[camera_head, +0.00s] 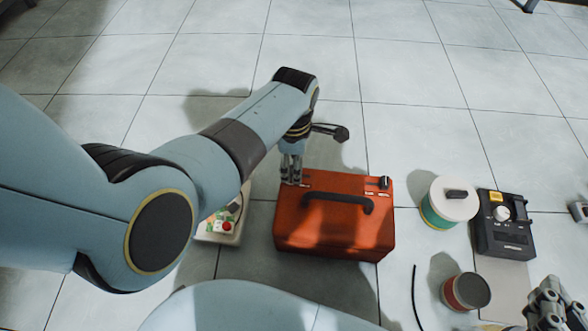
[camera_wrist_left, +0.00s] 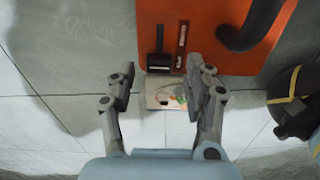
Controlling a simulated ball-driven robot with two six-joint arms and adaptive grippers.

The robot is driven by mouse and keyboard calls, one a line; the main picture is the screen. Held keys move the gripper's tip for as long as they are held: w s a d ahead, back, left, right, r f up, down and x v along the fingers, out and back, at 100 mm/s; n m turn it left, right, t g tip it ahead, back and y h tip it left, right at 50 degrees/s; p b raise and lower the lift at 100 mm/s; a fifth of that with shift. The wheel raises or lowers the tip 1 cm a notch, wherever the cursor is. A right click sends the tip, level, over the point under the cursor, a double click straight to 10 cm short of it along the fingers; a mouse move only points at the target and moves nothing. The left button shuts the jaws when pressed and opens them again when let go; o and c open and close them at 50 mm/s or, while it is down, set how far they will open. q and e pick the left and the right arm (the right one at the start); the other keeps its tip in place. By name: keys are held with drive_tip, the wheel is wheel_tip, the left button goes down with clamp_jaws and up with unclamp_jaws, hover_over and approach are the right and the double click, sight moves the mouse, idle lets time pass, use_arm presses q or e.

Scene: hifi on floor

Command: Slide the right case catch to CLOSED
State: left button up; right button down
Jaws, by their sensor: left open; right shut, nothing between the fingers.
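The orange case (camera_head: 335,235) stands on the floor with its dark handle (camera_head: 338,200) on top. The right case catch (camera_head: 384,183) is a small dark and pale piece at the top's back right corner; I cannot read its label. The other catch (camera_wrist_left: 159,62), a dark slider at one end of its slot, shows in the left wrist view. My left gripper (camera_head: 291,174) is at the case's back left corner, open; its fingers (camera_wrist_left: 162,80) are either side of that other catch, apparently apart from it. My right gripper (camera_head: 549,290) is shut and empty at the lower right, away from the case.
A pale box with a red button (camera_head: 226,226) lies left of the case, partly behind my left arm. The floor behind the case is mostly clear.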

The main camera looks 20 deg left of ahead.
use_arm(q)
wheel_tip(320, 180, down, 2)
drive_tip(key=shift+f+b, duration=0.1)
drive_tip(key=shift+b, duration=0.8)
use_arm(e)
drive_tip(key=w+a+r+n+t+y, duration=0.1)
drive_tip(key=w+r+t, duration=0.5)
drive_tip(key=r, duration=0.7)
drive_tip(key=shift+w+a+r+y, duration=0.25)
drive_tip(key=shift+w+r+y, duration=0.1)
drive_tip(key=shift+w, duration=0.5)
use_arm(q)
clamp_jaws()
